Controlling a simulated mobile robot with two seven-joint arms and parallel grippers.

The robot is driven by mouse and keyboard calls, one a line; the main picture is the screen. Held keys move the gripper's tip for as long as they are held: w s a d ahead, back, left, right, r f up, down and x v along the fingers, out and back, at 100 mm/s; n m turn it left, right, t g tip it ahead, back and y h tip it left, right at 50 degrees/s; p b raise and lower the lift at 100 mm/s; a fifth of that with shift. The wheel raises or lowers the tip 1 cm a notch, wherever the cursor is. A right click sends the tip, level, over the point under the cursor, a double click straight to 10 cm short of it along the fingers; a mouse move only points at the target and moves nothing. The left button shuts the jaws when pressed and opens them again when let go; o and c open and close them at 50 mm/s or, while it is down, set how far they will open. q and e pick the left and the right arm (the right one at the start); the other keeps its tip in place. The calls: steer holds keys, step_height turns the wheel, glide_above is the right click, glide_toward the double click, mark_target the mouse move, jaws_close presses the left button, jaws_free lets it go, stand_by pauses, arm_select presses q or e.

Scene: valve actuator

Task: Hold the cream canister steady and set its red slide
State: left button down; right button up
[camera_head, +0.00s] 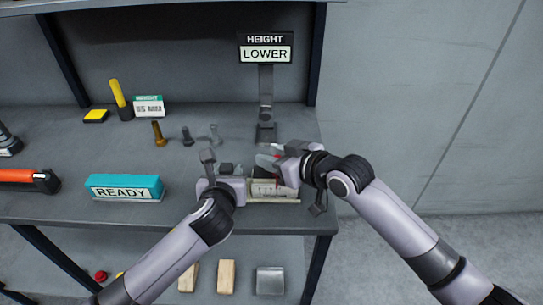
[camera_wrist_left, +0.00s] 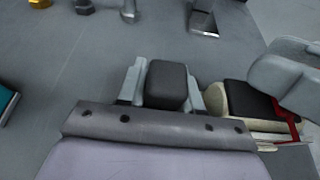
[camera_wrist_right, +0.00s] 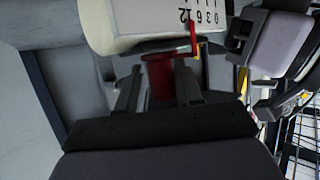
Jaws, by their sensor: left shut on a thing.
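The cream canister (camera_head: 272,188) lies near the bench's front edge. Its black top (camera_wrist_left: 250,100) and cream side show in the left wrist view. A printed scale reading 0 3 6 12 (camera_wrist_right: 205,18) shows in the right wrist view. The red slide (camera_wrist_right: 160,76) has a thin pointer close to the 12. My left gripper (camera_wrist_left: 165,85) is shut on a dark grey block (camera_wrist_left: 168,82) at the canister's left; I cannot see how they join. My right gripper (camera_wrist_right: 158,90) has its fingers either side of the red slide, with gaps visible, so it looks open.
A sign (camera_head: 266,48) reads HEIGHT LOWER on a post behind the canister. A teal READY block (camera_head: 124,187), bolts (camera_head: 158,133), a yellow-handled tool (camera_head: 118,95) and an orange tool (camera_head: 25,177) stand left. Wooden blocks (camera_head: 226,276) lie on the shelf below.

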arm_select(q)
steer(key=shift+a+f, duration=0.2)
steer(key=shift+f, duration=0.2)
arm_select(e)
steer(key=shift+s+d, duration=0.1)
steer(key=v, duration=1.2)
arm_select(q)
steer(key=c, duration=0.7)
jaws_free()
steer(key=shift+r, duration=0.2)
steer(key=shift+d+r, duration=0.1)
